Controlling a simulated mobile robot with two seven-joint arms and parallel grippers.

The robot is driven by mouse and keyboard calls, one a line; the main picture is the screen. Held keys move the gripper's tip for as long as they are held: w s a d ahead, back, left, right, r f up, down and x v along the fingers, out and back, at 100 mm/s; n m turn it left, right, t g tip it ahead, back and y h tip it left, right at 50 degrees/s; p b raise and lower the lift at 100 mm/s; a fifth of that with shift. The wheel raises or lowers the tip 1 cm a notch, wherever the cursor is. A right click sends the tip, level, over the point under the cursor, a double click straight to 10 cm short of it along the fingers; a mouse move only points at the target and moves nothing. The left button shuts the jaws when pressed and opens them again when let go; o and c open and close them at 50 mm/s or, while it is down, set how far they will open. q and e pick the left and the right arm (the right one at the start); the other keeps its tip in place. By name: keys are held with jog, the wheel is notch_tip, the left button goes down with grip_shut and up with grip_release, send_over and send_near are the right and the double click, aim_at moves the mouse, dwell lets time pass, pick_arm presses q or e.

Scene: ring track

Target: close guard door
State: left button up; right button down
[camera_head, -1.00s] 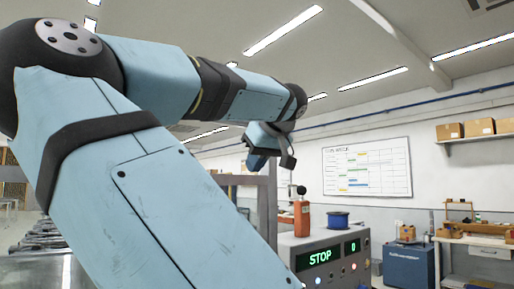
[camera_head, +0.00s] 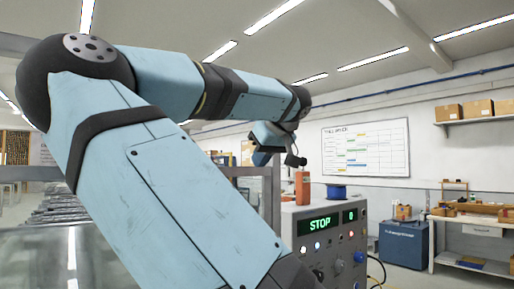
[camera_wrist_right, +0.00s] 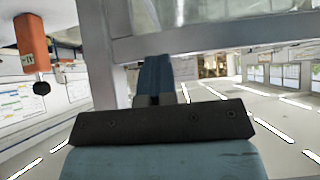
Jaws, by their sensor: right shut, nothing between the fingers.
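A grey metal guard frame shows behind my right arm in the head view, with an upright post (camera_head: 271,198) left of the control box. In the right wrist view, a grey frame bar (camera_wrist_right: 215,36) with a clear panel crosses the top. I cannot tell which part is the guard door or how far open it stands. My right gripper (camera_head: 262,157) is shut and empty, above the frame in the head view. In the wrist view its fingers (camera_wrist_right: 155,75) reach close to the bar; contact is unclear. My left gripper is not in view.
The control box (camera_head: 326,225) reads STOP and carries an orange bottle-like device (camera_head: 302,188) and a blue spool (camera_head: 337,192). A blue cabinet (camera_head: 403,243) and a workbench (camera_head: 475,228) stand at the right. My right arm hides much of the middle.

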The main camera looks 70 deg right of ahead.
aim_at(257, 196)
notch_tip(257, 196, down, 8)
jog(key=b, duration=0.4)
jog(key=shift+a+f, duration=0.1)
pick_arm(q)
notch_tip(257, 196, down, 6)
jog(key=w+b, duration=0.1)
jog(key=b, duration=0.8)
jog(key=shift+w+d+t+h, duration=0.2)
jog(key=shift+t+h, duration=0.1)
pick_arm(e)
notch_tip(257, 196, down, 15)
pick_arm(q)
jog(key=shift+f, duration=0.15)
pick_arm(e)
jog(key=shift+r, duration=0.2)
